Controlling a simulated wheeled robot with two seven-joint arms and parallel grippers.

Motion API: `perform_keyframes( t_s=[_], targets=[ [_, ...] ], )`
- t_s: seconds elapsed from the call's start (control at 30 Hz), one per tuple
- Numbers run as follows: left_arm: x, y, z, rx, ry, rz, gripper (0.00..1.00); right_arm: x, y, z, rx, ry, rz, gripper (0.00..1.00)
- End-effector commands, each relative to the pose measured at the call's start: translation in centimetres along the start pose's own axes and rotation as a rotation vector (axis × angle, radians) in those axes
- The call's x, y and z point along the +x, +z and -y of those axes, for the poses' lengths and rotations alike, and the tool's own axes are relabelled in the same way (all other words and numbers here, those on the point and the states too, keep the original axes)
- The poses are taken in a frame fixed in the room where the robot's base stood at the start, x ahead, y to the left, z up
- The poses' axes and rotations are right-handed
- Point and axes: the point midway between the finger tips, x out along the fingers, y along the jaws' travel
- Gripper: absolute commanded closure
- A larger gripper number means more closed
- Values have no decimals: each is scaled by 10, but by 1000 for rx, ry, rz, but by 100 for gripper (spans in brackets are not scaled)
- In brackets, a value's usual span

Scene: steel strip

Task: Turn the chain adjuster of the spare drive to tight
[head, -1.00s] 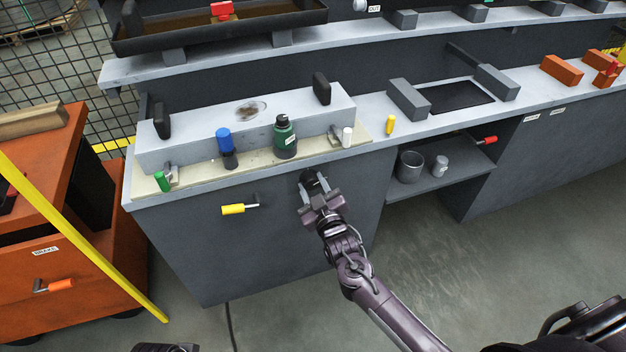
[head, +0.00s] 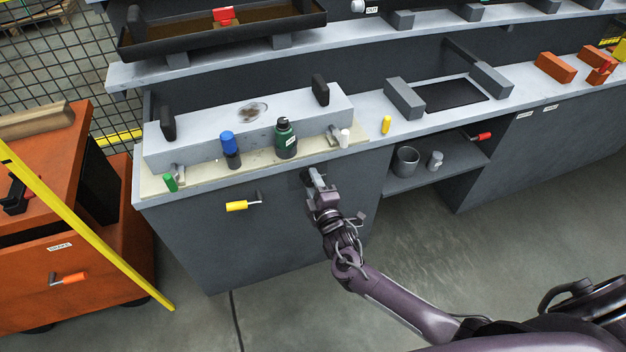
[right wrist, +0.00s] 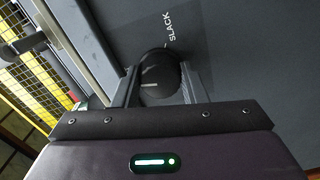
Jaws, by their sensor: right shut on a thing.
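The chain adjuster is a round black knob (right wrist: 162,72) on the dark grey front panel of the bench cabinet (head: 275,235). In the right wrist view it sits between the two fingers of my right gripper (right wrist: 165,84), which is shut on it. A pale line shows on the knob's face. The word SLACK (right wrist: 176,27) is printed on the panel beside the knob; no other word on the panel is readable there. In the head view my right gripper (head: 316,182) is against the panel below the bench top and hides the knob. My left gripper is not in view.
A yellow-handled lever (head: 240,205) sticks out of the same panel to the left. Bottles, including a green one (head: 286,142), stand on the ledge above. An orange cabinet (head: 80,290) and a slanting yellow bar (head: 100,243) are at left. Open floor lies at right.

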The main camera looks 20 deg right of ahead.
Motion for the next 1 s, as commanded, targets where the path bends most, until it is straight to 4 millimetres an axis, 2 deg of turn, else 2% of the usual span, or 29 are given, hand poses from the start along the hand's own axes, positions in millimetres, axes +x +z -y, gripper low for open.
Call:
perform_keyframes(
  t_s=[0.4,1.0],
  targets=[
    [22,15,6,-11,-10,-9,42,0,-1,-2,-214,1,-1,84],
    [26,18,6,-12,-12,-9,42,0,-1,-1,-253,1,-2,84]
  ],
)
